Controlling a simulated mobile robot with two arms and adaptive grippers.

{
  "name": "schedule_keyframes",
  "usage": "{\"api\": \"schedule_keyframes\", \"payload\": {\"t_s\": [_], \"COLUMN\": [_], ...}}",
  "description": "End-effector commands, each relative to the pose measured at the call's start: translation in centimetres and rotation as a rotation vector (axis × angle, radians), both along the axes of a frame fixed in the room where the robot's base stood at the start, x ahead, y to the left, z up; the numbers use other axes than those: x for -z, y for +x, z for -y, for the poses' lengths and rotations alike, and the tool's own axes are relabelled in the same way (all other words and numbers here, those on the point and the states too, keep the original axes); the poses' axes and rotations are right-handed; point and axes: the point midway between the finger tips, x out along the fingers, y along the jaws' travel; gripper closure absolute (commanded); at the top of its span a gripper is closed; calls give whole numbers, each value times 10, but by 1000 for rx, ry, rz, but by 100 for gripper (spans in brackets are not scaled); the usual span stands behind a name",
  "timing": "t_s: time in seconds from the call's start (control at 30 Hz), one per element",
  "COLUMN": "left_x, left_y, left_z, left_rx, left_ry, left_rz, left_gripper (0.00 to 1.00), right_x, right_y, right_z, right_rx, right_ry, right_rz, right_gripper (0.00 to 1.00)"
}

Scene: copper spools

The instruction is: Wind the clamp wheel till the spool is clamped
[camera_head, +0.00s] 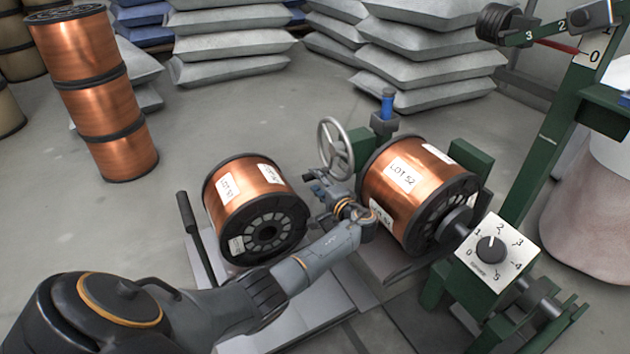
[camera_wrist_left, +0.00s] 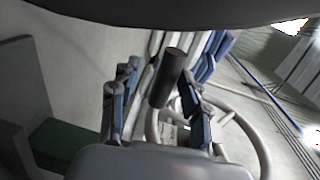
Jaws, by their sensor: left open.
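The clamp wheel (camera_head: 335,147) is a grey spoked handwheel on the far left side of the green machine. In the left wrist view its pale rim (camera_wrist_left: 262,150) curves behind my fingers, and its dark cylindrical handle (camera_wrist_left: 167,78) stands between them. My left gripper (camera_head: 320,184) is just below the wheel; in the left wrist view my left gripper (camera_wrist_left: 158,82) is open around the handle, and I cannot tell whether a finger touches it. The copper spool marked LOT 52 (camera_head: 405,182) sits in the green machine. My right gripper is not in view.
A second copper spool (camera_head: 245,205) stands left of my forearm, near a black lever (camera_head: 188,218). A white dial plate (camera_head: 493,252) and a green post (camera_head: 545,150) are at right. Stacked spools (camera_head: 95,95) and grey sacks (camera_head: 420,65) stand behind. Floor between is clear.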

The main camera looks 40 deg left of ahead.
Motion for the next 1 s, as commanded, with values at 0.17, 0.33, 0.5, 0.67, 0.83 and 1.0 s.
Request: {"api": "schedule_keyframes", "payload": {"t_s": [0.17,0.33,0.5,0.67,0.83,1.0], "left_x": [-3,-7,-10,-11,-12,-13], "left_y": [-14,-28,-37,-40,-40,-39], "left_z": [37,68,89,96,96,94], "left_rx": [5,3,2,0,0,2], "left_ry": [-4,-5,-4,-2,-2,-3], "left_rz": [0,-1,-1,-3,-3,1], "left_gripper": [53,53,53,53,53,53], "right_x": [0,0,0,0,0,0], "right_y": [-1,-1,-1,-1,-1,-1], "right_z": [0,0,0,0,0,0], "right_rx": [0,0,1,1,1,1], "right_ry": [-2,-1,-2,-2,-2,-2], "right_rz": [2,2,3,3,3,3], "right_gripper": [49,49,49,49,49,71]}}
